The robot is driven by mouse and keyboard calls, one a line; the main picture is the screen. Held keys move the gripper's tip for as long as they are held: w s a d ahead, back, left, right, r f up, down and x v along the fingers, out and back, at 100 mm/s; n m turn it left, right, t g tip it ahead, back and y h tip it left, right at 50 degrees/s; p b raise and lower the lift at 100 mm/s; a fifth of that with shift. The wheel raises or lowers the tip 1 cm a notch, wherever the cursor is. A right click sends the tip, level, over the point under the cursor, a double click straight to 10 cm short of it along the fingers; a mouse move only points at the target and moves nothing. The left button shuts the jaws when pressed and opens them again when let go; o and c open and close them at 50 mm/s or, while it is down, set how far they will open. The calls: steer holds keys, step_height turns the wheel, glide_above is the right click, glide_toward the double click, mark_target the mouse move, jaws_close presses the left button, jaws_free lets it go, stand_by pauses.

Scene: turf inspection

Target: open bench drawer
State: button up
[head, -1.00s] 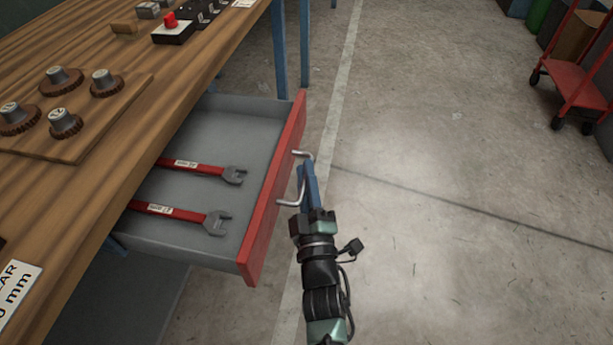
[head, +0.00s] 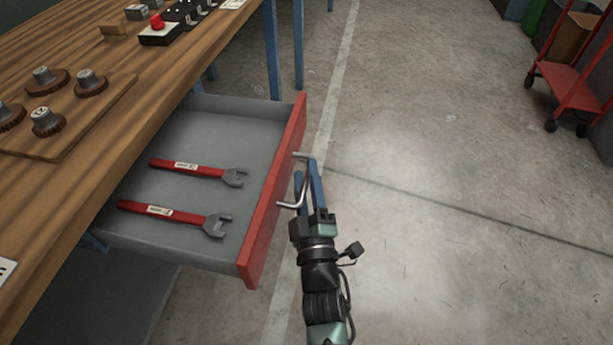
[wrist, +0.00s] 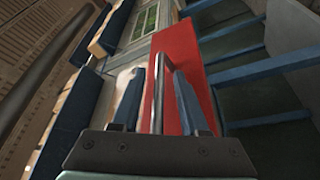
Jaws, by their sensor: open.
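The bench drawer (head: 205,135) is pulled out from under the wooden bench top, with its grey inside showing. Its red front (head: 275,200) carries a metal bar handle (head: 304,180). My gripper (head: 312,180) is at the handle with its blue fingers open. In the wrist view, the handle (wrist: 158,95) stands between the two spread fingers of my gripper (wrist: 158,100), apart from the right one. Whether the left finger touches it I cannot tell. Two red wrenches, an upper one (head: 190,168) and a lower one (head: 170,212), lie in the drawer.
The wooden bench (head: 60,130) holds a board with several knobbed gears (head: 46,120) and a box with a red button (head: 158,32). A red cart (head: 568,85) stands at the upper right. The concrete floor to the right is clear.

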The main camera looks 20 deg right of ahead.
steer(key=v, duration=1.3)
steer(key=shift+p, duration=0.4)
